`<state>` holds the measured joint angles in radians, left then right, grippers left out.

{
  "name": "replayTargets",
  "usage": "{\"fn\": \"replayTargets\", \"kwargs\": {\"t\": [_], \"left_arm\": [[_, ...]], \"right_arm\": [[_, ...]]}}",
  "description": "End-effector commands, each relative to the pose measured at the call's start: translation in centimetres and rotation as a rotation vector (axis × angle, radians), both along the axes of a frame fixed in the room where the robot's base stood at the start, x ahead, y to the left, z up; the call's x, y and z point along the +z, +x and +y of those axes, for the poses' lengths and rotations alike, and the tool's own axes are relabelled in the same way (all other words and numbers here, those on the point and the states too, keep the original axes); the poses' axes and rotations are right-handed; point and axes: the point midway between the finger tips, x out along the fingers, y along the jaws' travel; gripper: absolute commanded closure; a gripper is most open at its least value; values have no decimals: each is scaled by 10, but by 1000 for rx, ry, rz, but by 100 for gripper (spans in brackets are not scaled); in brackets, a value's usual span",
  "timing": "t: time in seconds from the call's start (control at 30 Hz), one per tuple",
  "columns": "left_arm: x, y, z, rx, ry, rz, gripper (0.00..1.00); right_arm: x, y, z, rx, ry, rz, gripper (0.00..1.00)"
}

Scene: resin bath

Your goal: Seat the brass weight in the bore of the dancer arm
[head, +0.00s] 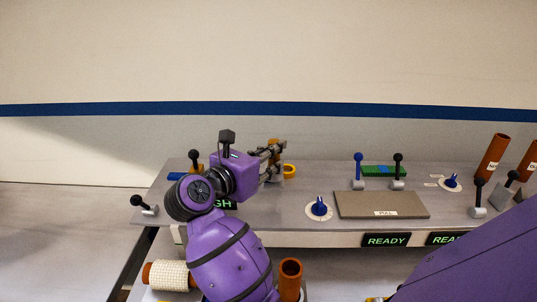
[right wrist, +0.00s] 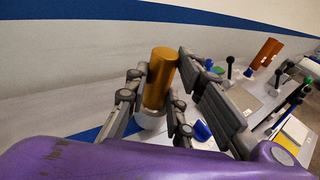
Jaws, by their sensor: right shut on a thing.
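My right gripper (head: 272,150) is at the back of the grey console, left of its middle. In the right wrist view, the brass weight (right wrist: 160,78) is an upright, slightly tilted gold cylinder between the fingers of this gripper (right wrist: 165,90), which is shut on it. A small part of the weight (head: 274,143) shows in the head view, mostly hidden by the fingers. A yellow-orange ring (head: 289,171) shows just below and right of the fingers; I cannot tell if it is the dancer arm's bore. My left gripper is out of view.
A pale round piece (right wrist: 150,121) is below the weight; contact is unclear. The console (head: 290,208) carries black-knobbed levers (head: 398,170), a blue-knobbed lever (head: 358,170), a blue dial (head: 319,208) and a flat brown panel (head: 380,204). Orange tubes (head: 493,156) stand at right.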

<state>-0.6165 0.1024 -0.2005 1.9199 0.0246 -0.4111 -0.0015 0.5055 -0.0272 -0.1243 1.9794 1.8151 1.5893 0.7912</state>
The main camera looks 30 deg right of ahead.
Motion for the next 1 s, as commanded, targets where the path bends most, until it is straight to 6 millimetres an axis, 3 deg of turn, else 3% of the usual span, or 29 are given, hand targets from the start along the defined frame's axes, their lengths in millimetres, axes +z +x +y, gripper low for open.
{"fn": "replayTargets", "kwargs": {"t": [0.03,0.17,0.57,1.0], "left_arm": [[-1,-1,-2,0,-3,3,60],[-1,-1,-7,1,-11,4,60],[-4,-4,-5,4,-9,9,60],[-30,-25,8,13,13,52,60]], "right_arm": [[-2,0,0,-1,0,2,77],[-1,0,0,-1,0,1,60],[-1,-2,5,1,1,2,59],[7,-36,81,2,4,9,59]]}}
